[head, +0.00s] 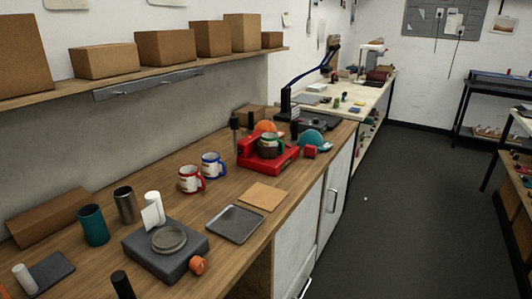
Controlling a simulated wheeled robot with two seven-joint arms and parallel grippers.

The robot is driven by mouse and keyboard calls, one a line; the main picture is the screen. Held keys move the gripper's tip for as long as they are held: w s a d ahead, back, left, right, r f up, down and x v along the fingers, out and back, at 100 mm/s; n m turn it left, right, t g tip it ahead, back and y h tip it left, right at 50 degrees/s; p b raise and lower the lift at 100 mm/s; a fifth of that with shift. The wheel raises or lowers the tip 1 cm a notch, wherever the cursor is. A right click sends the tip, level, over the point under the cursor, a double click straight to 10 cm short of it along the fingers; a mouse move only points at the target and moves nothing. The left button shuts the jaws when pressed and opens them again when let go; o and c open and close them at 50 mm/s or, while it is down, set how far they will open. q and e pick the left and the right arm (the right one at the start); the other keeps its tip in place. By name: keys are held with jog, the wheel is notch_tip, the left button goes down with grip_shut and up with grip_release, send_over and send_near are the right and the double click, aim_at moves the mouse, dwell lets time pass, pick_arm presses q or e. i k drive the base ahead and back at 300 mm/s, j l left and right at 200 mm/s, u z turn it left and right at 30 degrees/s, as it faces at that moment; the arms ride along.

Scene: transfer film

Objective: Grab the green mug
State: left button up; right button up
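A dark green mug-like item with a pale patch (269,145) sits in the red press (263,160) on the workbench. Parts of the press partly hide it, and I cannot see its handle clearly. A teal-green tumbler (93,226) without a visible handle stands upright at the near left of the bench. A white mug with a red handle (190,179) and a white mug with a blue handle (212,165) stand side by side in front of the press. Neither of my grippers is in view.
The wooden workbench (150,255) also holds a steel tumbler (126,204), a dark grey device with a round plate (165,252), a grey tray (235,224) and a tan board (265,196). Boxes line a shelf (185,71) above. The dark floor (400,220) is clear on the right.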

aim_at(273, 146)
jog(key=i, duration=0.5)
jog(key=k+j+u, duration=0.1)
jog(key=k, duration=1.05)
jog(key=u, duration=2.35)
jog(key=l+u, duration=0.3)
jog(key=k+l+u, duration=0.2)
jog(key=l+u, duration=0.15)
jog(key=k+l+u, duration=0.15)
jog(key=l+u, duration=0.15)
jog(key=l, duration=0.2)
jog(key=k+l+u, duration=0.3)
jog(key=k+l, duration=0.3)
jog(key=l, duration=0.15)
jog(key=k+l, duration=0.3)
jog(key=l, duration=0.2)
jog(key=k+l, duration=0.65)
jog(key=l, duration=0.3)
jog(key=k+l, duration=0.3)
jog(key=l, duration=0.15)
jog(key=k+l, duration=0.3)
jog(key=l, duration=0.2)
jog(key=k+l, duration=0.35)
jog(key=l, duration=0.1)
